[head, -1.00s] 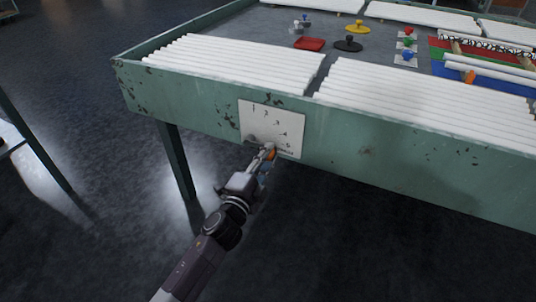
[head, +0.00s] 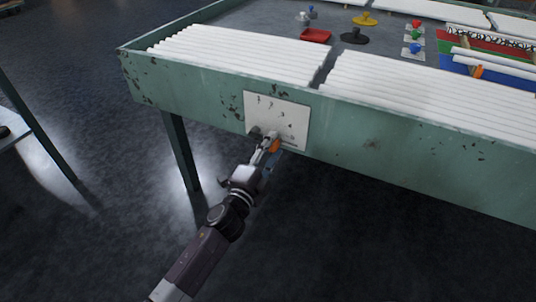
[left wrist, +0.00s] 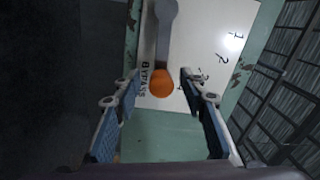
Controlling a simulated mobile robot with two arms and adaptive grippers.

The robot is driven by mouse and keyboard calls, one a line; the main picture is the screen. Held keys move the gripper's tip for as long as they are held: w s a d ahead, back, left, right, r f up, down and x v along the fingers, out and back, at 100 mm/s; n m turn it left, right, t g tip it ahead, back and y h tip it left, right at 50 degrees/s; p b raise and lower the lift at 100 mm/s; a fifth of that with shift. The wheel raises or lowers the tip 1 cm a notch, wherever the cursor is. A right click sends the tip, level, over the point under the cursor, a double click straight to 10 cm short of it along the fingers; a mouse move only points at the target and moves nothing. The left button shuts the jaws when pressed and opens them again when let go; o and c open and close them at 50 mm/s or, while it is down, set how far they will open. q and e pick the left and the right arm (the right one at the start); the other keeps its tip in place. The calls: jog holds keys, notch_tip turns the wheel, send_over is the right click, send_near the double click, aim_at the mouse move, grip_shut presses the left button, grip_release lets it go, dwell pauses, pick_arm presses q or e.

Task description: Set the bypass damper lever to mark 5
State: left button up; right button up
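The bypass damper lever is a grey arm (left wrist: 165,35) with an orange knob (left wrist: 161,82), mounted on a white plate (head: 292,112) on the table's green side. In the left wrist view the knob lies between mark 4 and the word BYPASS; I cannot make out mark 5 there. Marks 1 and 2 show clearly on the plate (left wrist: 208,25). My left gripper (left wrist: 159,76) is open, with one finger on each side of the knob and gaps between. In the head view the left gripper (head: 272,143) is at the plate's lower edge. My right gripper is not in view.
Rows of white tubes (head: 240,55) lie along the table's front edge. A red tray (head: 316,35) and a black-based piece (head: 354,37) stand behind them. The green table side (head: 400,160) runs right of the plate. Dark floor is open below it.

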pick_arm(q)
jog(key=v, duration=1.2)
jog(key=shift+f, duration=0.15)
jog(key=shift+w, duration=0.1)
